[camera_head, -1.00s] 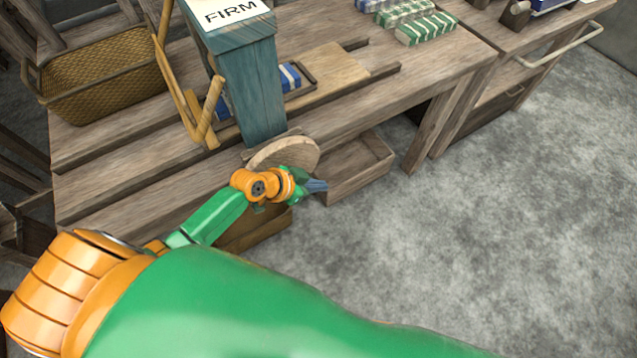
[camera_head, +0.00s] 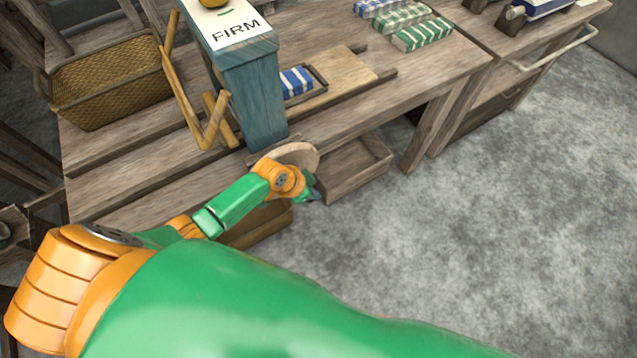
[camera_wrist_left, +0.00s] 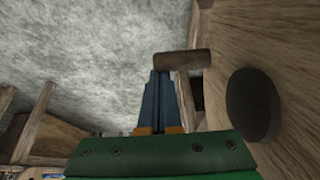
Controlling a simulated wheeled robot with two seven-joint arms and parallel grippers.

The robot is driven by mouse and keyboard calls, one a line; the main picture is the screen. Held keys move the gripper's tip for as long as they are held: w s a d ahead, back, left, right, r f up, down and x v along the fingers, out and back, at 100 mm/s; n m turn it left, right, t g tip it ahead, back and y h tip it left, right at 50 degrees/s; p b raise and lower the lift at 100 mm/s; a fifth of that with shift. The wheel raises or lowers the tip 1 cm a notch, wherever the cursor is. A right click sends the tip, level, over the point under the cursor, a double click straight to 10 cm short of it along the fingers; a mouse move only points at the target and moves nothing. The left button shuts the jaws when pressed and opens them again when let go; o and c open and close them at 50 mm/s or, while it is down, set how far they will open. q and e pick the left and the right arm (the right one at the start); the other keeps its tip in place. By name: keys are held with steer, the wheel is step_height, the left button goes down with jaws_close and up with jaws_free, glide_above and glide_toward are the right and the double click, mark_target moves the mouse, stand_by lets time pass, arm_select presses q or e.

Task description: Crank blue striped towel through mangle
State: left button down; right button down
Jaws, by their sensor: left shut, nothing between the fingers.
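The mangle is a blue-green post (camera_head: 258,100) labelled FIRM on the bench. A blue and white striped towel (camera_head: 296,82) lies in a tray right of the post; the post hides its left part. A round wooden wheel (camera_head: 300,153) is low on the post's front, partly covered by my left arm. My left gripper (camera_head: 313,193) is just in front of the wheel, shut and empty. In the left wrist view, the shut fingers (camera_wrist_left: 160,88) point at a wooden peg handle (camera_wrist_left: 183,62), close to its end; contact is unclear. A dark round hub (camera_wrist_left: 253,104) is on the wheel's face. My right gripper is out of view.
A wicker basket (camera_head: 105,85) stands at the bench's left. A bent wooden frame (camera_head: 190,95) is left of the post. Green and blue striped towels (camera_head: 422,34) lie at the back. An open wooden box (camera_head: 355,172) is below the bench front. Floor at right is clear.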

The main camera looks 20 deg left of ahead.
arm_select(q)
steer(key=g+y, duration=0.1)
steer(key=s+a+f+g+y+p, duration=0.1)
steer(key=shift+s+g, duration=0.25)
steer(key=shift+g, duration=0.15)
steer(key=shift+s+a+f, duration=0.25)
steer(key=shift+a, duration=0.05)
steer(key=shift+s, duration=0.1)
stand_by(0.4)
